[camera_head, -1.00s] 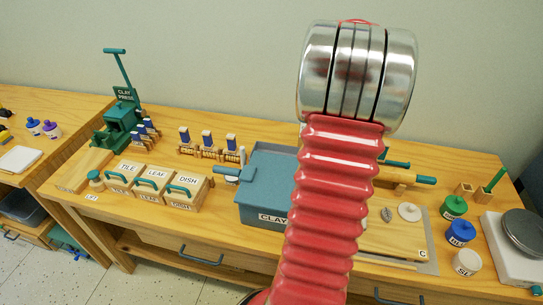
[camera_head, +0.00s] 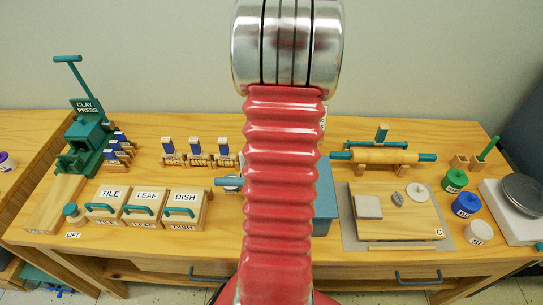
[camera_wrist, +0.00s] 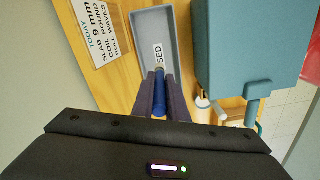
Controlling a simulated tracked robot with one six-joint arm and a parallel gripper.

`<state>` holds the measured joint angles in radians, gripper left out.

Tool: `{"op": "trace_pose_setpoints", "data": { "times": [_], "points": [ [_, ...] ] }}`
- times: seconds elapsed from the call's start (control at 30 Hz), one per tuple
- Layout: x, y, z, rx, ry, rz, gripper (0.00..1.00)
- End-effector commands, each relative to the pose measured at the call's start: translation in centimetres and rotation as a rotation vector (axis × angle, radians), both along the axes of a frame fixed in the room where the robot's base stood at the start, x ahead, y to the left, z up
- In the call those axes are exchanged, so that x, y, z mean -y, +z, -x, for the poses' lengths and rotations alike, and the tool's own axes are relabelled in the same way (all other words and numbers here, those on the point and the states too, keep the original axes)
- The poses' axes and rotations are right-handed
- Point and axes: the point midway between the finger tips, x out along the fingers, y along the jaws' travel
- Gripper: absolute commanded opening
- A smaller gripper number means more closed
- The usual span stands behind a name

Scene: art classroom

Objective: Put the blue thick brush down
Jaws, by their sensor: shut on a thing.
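In the wrist view my gripper (camera_wrist: 158,92) has its dark fingers closed around a blue brush (camera_wrist: 159,78). Only a short blue length of the brush shows between and past the fingers. The brush lies in line with a grey shallow tray (camera_wrist: 155,24), whose label reads "SED" where visible. The fingertips are over the near end of this tray. I cannot tell whether the brush touches it. In the head view my red arm hides the gripper, the brush and the tray.
A blue-grey box (camera_wrist: 245,40) stands right of the tray; it also shows in the head view (camera_head: 325,195). A printed card (camera_wrist: 97,28) is left of the tray. Brush racks (camera_head: 196,160), a rolling pin (camera_head: 385,156) and labelled boxes (camera_head: 145,208) occupy the bench.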

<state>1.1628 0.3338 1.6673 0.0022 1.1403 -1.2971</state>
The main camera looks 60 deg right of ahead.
Motion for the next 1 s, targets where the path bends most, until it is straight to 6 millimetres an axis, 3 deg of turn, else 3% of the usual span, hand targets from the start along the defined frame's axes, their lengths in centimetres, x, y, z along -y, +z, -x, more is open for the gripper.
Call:
{"op": "trace_pose_setpoints", "data": {
  "times": [0.37,0.73,1.0],
  "points": [
    [-0.3,-0.2,-0.9,0.000,0.019,-0.001,0.00],
    [-0.4,-5.3,-1.0,-0.001,0.021,-0.002,0.00],
    [-0.4,-6.3,-1.1,0.000,0.022,0.001,0.00]
  ]
}}
